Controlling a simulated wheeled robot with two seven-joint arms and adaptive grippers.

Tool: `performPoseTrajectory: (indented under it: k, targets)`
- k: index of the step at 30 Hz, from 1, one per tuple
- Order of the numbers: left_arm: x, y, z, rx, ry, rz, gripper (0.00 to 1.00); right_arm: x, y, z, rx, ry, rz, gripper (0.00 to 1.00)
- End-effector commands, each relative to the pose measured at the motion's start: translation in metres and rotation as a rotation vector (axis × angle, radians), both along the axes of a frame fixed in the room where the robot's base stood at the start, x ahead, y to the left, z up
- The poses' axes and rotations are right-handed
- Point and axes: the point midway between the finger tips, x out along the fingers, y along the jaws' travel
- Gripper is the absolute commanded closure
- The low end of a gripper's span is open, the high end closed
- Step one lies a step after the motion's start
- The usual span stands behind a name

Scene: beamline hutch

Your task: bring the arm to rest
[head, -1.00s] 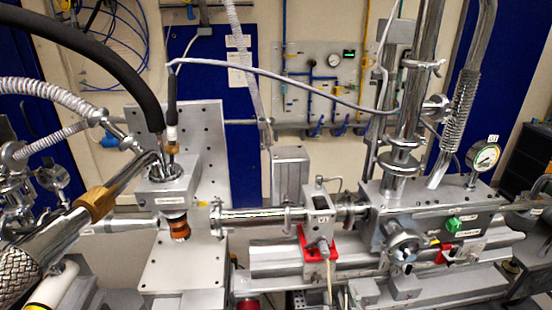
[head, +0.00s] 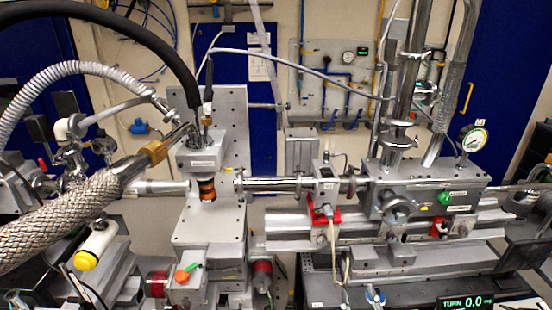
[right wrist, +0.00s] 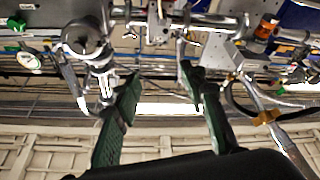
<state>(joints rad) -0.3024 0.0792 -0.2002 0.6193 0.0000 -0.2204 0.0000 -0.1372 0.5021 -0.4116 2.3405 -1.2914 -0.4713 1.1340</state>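My right gripper (right wrist: 161,74) shows in the right wrist view as two dark green fingers. They stand apart with a clear gap between the tips and nothing held. The beamline hardware lies beyond the tips, along the top of that view. In the head view I cannot clearly make out the right gripper. My left gripper shows in neither view.
The beamline has a vessel with an orange ring (head: 206,190), a grey box (head: 425,180) with a pressure gauge (head: 472,140), and a red clamp (head: 323,214). A braided hose (head: 60,222) fills the left. A display (head: 465,302) sits below right.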

Motion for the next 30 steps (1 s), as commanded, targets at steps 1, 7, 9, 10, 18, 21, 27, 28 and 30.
performPoseTrajectory:
  k: [1,7,9,10,18,21,27,28,30]
  targets:
    - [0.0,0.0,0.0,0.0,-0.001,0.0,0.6,0.001,-0.007,-0.003,0.01,0.013,-0.021,0.62]
    - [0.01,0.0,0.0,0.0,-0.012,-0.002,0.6,0.005,-0.042,-0.02,0.054,0.082,-0.117,0.62]
    - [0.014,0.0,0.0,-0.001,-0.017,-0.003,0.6,0.006,-0.057,-0.029,0.072,0.116,-0.158,0.62]
    - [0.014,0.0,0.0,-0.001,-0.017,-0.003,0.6,0.006,-0.064,-0.035,0.08,0.135,-0.18,0.62]
    - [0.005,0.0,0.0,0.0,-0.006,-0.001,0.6,-0.005,-0.136,-0.106,0.154,0.379,-0.383,0.62]
    - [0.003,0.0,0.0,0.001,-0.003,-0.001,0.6,-0.023,-0.167,-0.156,0.182,0.545,-0.473,0.62]
    - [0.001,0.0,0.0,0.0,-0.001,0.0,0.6,-0.094,-0.199,-0.274,0.213,0.983,-0.571,0.62]
    - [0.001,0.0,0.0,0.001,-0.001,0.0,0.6,-0.105,-0.199,-0.287,0.213,1.039,-0.571,0.62]
    - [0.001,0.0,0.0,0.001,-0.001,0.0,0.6,-0.13,-0.196,-0.315,0.214,1.162,-0.558,0.62]
